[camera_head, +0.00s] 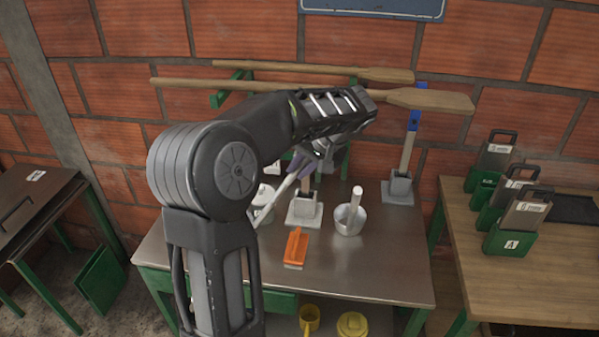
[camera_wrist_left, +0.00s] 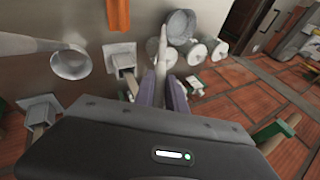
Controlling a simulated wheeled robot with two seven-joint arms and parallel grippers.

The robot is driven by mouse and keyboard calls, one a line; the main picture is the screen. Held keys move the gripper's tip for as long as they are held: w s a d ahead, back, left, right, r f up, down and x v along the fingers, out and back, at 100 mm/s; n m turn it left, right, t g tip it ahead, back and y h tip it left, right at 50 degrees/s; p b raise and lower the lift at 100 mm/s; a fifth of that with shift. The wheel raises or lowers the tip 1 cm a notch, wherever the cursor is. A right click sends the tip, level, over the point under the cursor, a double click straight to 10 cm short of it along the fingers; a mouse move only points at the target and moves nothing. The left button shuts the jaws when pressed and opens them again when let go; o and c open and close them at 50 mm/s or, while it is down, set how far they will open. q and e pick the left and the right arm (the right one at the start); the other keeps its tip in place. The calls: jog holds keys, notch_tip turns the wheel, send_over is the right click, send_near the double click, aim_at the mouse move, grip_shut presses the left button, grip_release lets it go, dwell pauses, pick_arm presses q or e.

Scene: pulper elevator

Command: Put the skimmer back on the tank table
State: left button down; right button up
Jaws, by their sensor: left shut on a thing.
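My left gripper (camera_head: 304,168) is above the back half of the metal tank table (camera_head: 375,265). It is shut on the pale handle of the skimmer (camera_head: 284,189), which slants down to the left and passes behind my forearm. In the left wrist view, the handle (camera_wrist_left: 162,60) runs forward from between the purple fingers (camera_wrist_left: 163,95). A round grey mesh-like piece (camera_wrist_left: 180,24) shows near its far end; I cannot tell whether they are joined. The skimmer's lower end is hidden in the head view. My right gripper is not in view.
On the table are a metal scoop (camera_head: 349,220), an orange brush (camera_head: 296,248), a white lidded pot (camera_head: 263,203) and upright tools in square bases (camera_head: 398,190). Long wooden paddles (camera_head: 430,100) hang behind. A wooden table (camera_head: 460,215) stands right. The table's front right is clear.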

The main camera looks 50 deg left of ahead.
pick_arm(q)
jog(key=shift+f, duration=0.7)
jog(key=c, duration=1.8)
grip_release()
jog(key=shift+f, duration=0.15)
jog(key=o, duration=0.4)
jog(key=shift+o, duration=0.2)
jog(key=p+v, duration=0.5)
jog(key=v, duration=0.7)
jog(key=shift+d, duration=0.1)
